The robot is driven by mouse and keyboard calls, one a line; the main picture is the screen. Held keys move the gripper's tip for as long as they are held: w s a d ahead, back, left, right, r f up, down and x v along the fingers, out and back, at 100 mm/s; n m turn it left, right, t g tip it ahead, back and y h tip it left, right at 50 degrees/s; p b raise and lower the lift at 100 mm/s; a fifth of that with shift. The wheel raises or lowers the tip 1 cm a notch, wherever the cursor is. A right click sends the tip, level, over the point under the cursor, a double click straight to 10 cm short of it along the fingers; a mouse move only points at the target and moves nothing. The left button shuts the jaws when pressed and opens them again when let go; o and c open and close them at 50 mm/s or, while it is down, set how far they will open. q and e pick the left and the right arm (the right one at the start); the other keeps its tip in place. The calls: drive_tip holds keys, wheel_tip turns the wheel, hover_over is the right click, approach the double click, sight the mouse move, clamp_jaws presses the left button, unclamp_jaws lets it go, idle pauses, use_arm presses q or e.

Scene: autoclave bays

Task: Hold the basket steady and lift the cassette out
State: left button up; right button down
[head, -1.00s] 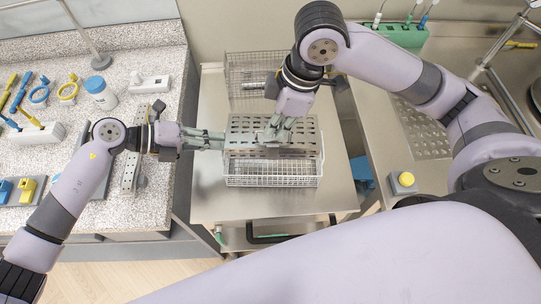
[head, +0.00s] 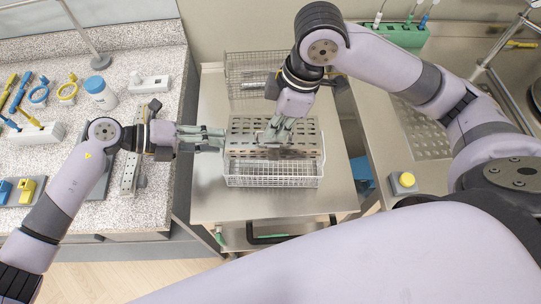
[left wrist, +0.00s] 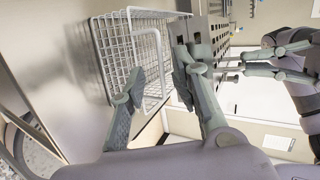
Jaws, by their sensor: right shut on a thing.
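The cassette (head: 306,131) is a grey metal box with rows of holes. In the head view it is over the rear part of the white wire basket (head: 272,178). My right gripper (head: 273,137) is shut on the cassette from above. My left gripper (head: 222,140) is at the basket's left side. Its fingers are apart in the left wrist view (left wrist: 160,92), with the basket's wire rim between them and no clear grip. How much of the cassette is inside the basket is hard to tell.
The basket stands on a steel table (head: 210,190) with bare surface in front. A second wire basket (head: 243,88) stands behind. A steel sink unit with a yellow button (head: 406,179) is at the right.

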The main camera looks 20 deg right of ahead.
use_arm(q)
drive_tip(key=v, duration=1.1)
drive_tip(key=shift+f, duration=0.15)
use_arm(e)
drive_tip(key=shift+r, duration=0.1)
drive_tip(key=shift+r, duration=0.1)
